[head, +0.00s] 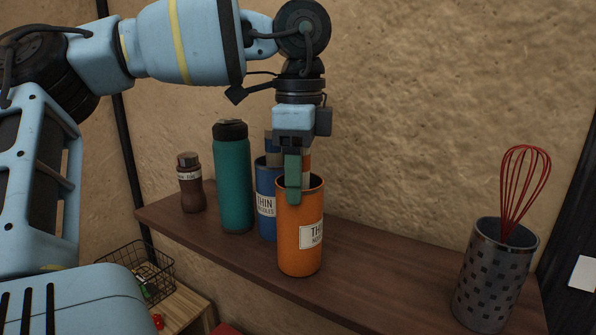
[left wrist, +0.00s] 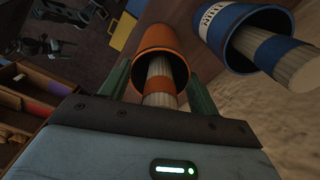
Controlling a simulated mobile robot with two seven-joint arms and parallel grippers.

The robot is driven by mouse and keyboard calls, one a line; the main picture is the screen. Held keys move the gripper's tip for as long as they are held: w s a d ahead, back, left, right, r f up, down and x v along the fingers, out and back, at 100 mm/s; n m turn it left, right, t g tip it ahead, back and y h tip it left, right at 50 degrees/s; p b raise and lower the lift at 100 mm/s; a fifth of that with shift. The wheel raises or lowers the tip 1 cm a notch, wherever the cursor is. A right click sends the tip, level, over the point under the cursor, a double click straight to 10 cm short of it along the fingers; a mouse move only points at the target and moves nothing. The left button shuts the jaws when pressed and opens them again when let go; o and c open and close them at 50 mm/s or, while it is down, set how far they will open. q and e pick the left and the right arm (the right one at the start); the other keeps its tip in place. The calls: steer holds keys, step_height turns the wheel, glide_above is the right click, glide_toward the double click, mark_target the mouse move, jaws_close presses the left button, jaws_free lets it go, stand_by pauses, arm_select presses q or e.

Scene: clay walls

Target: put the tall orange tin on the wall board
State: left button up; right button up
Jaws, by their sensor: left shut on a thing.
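The tall orange tin (head: 300,245) stands upright over the brown wall board (head: 375,258), its base at or just above the surface; I cannot tell whether it touches. It has a white label, and a pale bundle with an orange band sticks out of its top. My left gripper (head: 298,188) points down from above, shut on the tin near its rim. In the left wrist view the orange tin (left wrist: 150,38) sits between the green fingers. My right gripper is not in view.
A blue tin (head: 266,205) stands close behind the orange one, with a teal bottle (head: 233,180) and a brown bottle (head: 190,185) farther left. A patterned metal holder (head: 490,280) with a red whisk (head: 520,190) stands at the right. The board between is clear.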

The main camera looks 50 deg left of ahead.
arm_select(q)
steer(key=shift+f, duration=0.2)
steer(key=o, duration=1.2)
steer(key=shift+o, duration=0.2)
steer(key=shift+r, duration=0.15)
step_height(320, 180, up, 12)
steer(key=shift+r, duration=0.1)
